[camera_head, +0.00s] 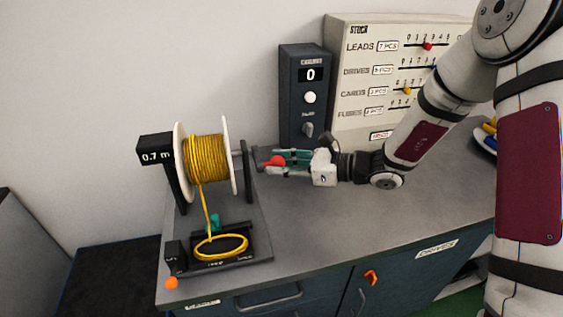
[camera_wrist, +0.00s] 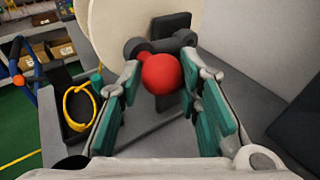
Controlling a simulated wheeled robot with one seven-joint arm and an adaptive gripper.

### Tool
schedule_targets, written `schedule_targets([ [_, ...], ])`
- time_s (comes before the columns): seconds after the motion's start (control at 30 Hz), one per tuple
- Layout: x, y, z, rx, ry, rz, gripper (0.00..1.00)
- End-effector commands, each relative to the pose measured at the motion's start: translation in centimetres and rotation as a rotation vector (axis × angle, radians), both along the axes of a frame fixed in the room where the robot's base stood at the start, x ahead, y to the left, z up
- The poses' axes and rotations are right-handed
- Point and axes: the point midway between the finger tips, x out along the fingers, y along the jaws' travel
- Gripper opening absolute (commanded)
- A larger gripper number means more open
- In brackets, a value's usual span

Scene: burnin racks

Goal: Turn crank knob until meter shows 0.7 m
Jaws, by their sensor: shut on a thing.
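The red crank knob (camera_head: 276,162) is on the right side of the cable reel. My gripper (camera_head: 286,163) reaches it from the right and is shut on it. In the wrist view the red knob (camera_wrist: 162,74) sits between the two green-padded fingers of my gripper (camera_wrist: 160,85). The dark crank arm (camera_wrist: 150,45) runs behind the knob. The reel (camera_head: 206,158) has white flanges and is wound with yellow cable. The meter (camera_head: 156,156) at its left reads 0.7 m. Yellow cable runs down from the reel to a coil (camera_head: 221,247) on the tray below.
A dark box (camera_head: 303,95) behind shows 0 and has a white button and a knob. A beige panel (camera_head: 375,70) with sliders stands to its right. An orange ball (camera_head: 171,283) sits at the bench's front left corner. The bench top (camera_head: 320,225) at front right is clear.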

Motion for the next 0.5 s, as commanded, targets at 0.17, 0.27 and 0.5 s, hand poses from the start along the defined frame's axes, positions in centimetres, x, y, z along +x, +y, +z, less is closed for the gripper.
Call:
schedule_targets([
  [0.17, 0.28, 0.20, -0.27, 0.004, -0.005, -0.003, 0.05],
  [0.27, 0.28, 0.20, -0.21, 0.003, -0.006, -0.003, 0.05],
  [0.5, 0.16, 0.14, -0.26, 0.003, -0.003, -0.002, 0.55],
])
